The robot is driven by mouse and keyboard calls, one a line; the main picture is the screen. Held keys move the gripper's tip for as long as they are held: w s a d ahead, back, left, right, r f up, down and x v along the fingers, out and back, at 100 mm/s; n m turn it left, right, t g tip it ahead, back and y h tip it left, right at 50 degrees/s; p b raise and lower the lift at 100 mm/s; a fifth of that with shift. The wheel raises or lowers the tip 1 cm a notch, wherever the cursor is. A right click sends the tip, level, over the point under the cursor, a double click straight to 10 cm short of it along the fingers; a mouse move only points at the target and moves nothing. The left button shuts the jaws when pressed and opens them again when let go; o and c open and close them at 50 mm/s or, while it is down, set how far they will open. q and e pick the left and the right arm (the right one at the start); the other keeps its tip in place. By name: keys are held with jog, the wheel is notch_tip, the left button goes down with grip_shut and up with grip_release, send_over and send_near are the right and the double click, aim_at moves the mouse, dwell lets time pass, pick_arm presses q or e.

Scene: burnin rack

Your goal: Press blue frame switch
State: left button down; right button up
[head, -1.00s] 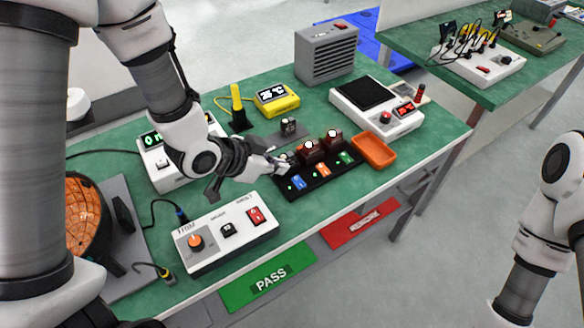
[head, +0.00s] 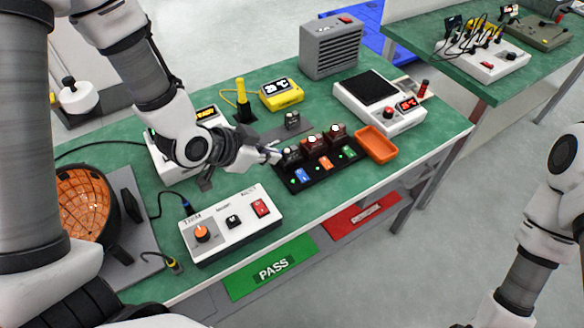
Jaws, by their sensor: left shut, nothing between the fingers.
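The blue switch (head: 302,175) is on the front left of a black rack (head: 322,180), left of an orange switch (head: 325,162) and a green switch (head: 348,151). A dark module (head: 291,154) stands behind the blue switch, and two brown modules (head: 313,145) (head: 336,133) stand to its right. My left gripper (head: 275,156) is shut and empty. Its tips are just left of the dark module, behind and left of the blue switch. I cannot tell whether they touch the module. My right arm shows at the right edge; its gripper is out of view.
A white control box (head: 230,225) stands in front of the left gripper. An orange tray (head: 376,144) is right of the rack. A white instrument (head: 380,103), a yellow meter (head: 281,93) and a grey heater box (head: 331,47) stand behind. The mat's front strip is clear.

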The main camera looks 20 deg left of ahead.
pick_arm(q)
jog(key=p, duration=0.1)
send_over(303, 171)
jog(key=s+a, duration=0.1)
jog(key=s, duration=0.2)
jog(key=f, duration=0.7)
jog(key=shift+w, duration=0.25)
jog(key=f, duration=0.3)
jog(key=shift+w+a+f, duration=0.15)
jog(key=shift+a+f, duration=0.1)
jog(key=shift+f, duration=0.2)
